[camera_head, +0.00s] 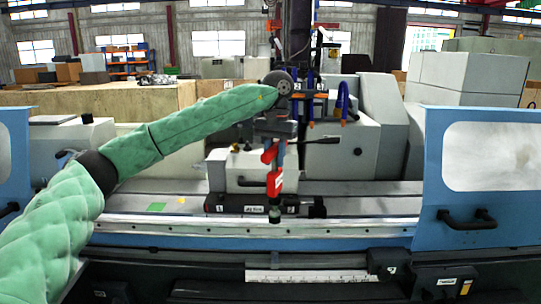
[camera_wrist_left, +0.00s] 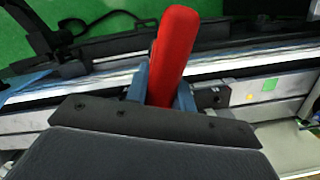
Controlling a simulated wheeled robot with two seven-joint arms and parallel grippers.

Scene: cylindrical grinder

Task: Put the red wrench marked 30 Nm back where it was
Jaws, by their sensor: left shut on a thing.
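The red wrench (camera_head: 274,182) hangs upright from my left gripper (camera_head: 273,148), with a white label on its side and a dark head at its lower end. The left wrist view shows the red handle (camera_wrist_left: 176,50) between the two blue-grey fingers of my left gripper (camera_wrist_left: 160,85), which is shut on it. My right gripper is not in view.
The grinder bed (camera_head: 370,200) runs across the view, with green and yellow patches at left. Blue sliding doors with handles stand at left (camera_head: 14,165) and right (camera_head: 465,190). A white machine block (camera_head: 240,170) with a black lever stands behind the wrench.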

